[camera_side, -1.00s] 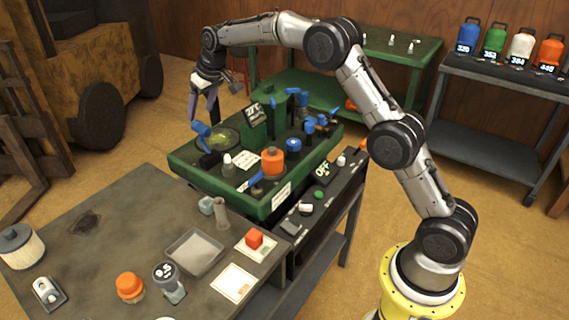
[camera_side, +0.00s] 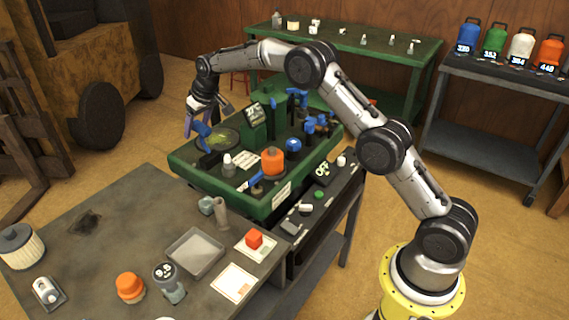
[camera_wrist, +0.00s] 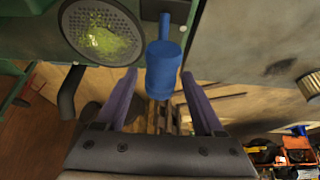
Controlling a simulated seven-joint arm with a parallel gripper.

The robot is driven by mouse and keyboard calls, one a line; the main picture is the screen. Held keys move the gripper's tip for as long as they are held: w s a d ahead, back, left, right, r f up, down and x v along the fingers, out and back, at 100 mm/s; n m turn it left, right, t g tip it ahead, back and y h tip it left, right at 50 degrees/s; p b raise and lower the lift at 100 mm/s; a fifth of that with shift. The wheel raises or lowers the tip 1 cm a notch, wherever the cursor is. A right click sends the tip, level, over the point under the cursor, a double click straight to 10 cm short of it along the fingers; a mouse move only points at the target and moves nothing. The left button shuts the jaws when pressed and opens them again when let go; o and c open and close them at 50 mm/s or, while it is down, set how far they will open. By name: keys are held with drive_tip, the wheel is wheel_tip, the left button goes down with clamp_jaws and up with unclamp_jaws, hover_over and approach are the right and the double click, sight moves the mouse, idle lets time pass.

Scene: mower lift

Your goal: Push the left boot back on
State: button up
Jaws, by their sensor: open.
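A blue cylindrical part (camera_wrist: 163,68) with a thin blue stem sticks out past the edge of the green bench beside a round mesh bowl (camera_wrist: 100,32); I cannot tell for sure that it is the left boot. In the side view the blue part (camera_side: 206,133) is at the bench's left end. My gripper (camera_side: 189,125) is low beside that end. In the wrist view its two purple fingers (camera_wrist: 160,79) are open, one on each side of the blue part, with gaps visible. Whether they touch it in depth is unclear.
The green bench (camera_side: 262,208) carries more blue parts (camera_side: 317,122), a blue knob (camera_side: 293,144), an orange knob (camera_side: 272,160) and a green post (camera_side: 253,125) with a display. A dark control strip (camera_side: 335,185) with an OFF sign runs along its right side. A grey table (camera_side: 110,230) stands in front.

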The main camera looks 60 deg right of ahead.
drive_tip(key=c, duration=0.8)
